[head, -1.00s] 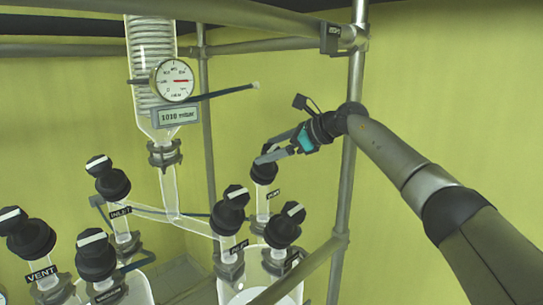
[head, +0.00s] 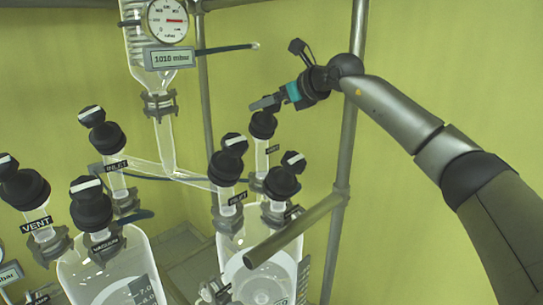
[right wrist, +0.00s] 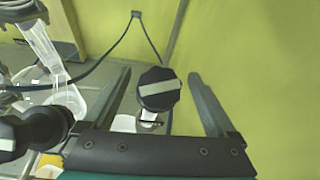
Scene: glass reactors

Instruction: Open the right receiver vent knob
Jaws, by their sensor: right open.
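The right receiver (head: 236,250) is a clear glass vessel with several black knobs on its necks. Its rear black knob (head: 262,125) has a small label below it, too small to read surely. In the right wrist view this knob (right wrist: 158,92) shows a white bar across its top, nearly level and slightly tilted. My right gripper (head: 266,103) is open just over this knob. In the wrist view the right gripper's fingers (right wrist: 158,76) stand on either side of the knob, with gaps showing. My left gripper is not in view.
The receiver's INLET knob (head: 227,164) and front knob (head: 282,182) stand close by. A second vessel (head: 112,275) at left carries VENT (head: 25,190) and vacuum (head: 90,208) knobs. A metal post (head: 345,160) and a slanted bar (head: 295,231) frame the right side.

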